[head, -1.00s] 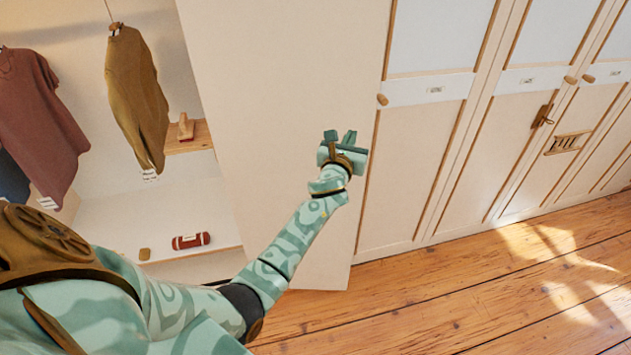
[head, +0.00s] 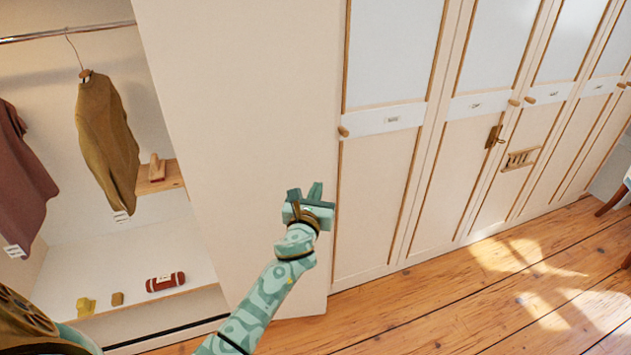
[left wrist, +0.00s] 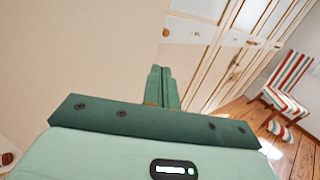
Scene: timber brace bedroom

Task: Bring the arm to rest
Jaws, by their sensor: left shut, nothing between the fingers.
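My left gripper (head: 304,192) is in front of the open pale wardrobe door in the head view, near the door's right edge. It is shut and empty. In the left wrist view its two green fingers (left wrist: 162,80) lie side by side, pointing at the wardrobe front. My left arm (head: 262,300), patterned in green, reaches up to it from the lower left. I cannot tell whether the gripper touches the door (head: 240,120). My right gripper is not in view.
The open wardrobe at the left holds a brown sweater (head: 107,140), a maroon shirt (head: 22,190) and a red roll (head: 165,282). Closed doors (head: 385,200) line the right. The wooden floor (head: 470,310) is clear. A striped chair (left wrist: 285,85) stands at the right.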

